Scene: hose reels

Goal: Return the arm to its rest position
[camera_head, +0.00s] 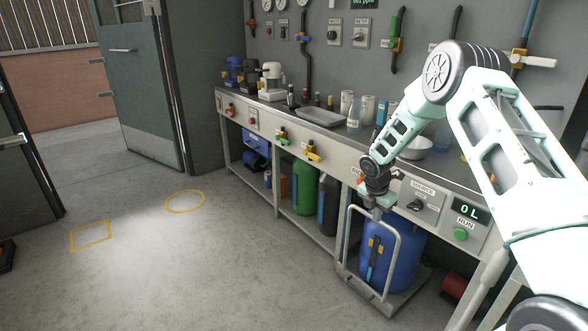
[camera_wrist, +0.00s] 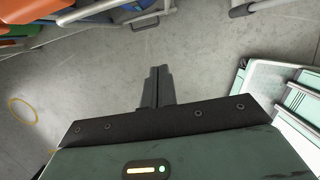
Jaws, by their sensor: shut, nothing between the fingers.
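My arm (camera_head: 500,130) reaches up from the lower right, bends at a high elbow and comes down in front of the bench. My gripper (camera_head: 377,203) hangs from the wrist in front of the bench's front panel, close to the handle of a cart in the picture. In the wrist view, the two dark fingers of my gripper (camera_wrist: 159,70) lie together, with nothing between them and bare floor behind. Whether the gripper touches the cart handle (camera_head: 372,212) cannot be told.
The metal bench (camera_head: 262,106) carries bottles, a tray and machines, with valves along its front. A blue drum (camera_head: 405,258) stands behind the cart handle. A control panel (camera_head: 462,222) shows "0 L". Open floor with a yellow circle (camera_head: 184,191) and square lies left, beside an open door (camera_head: 135,85).

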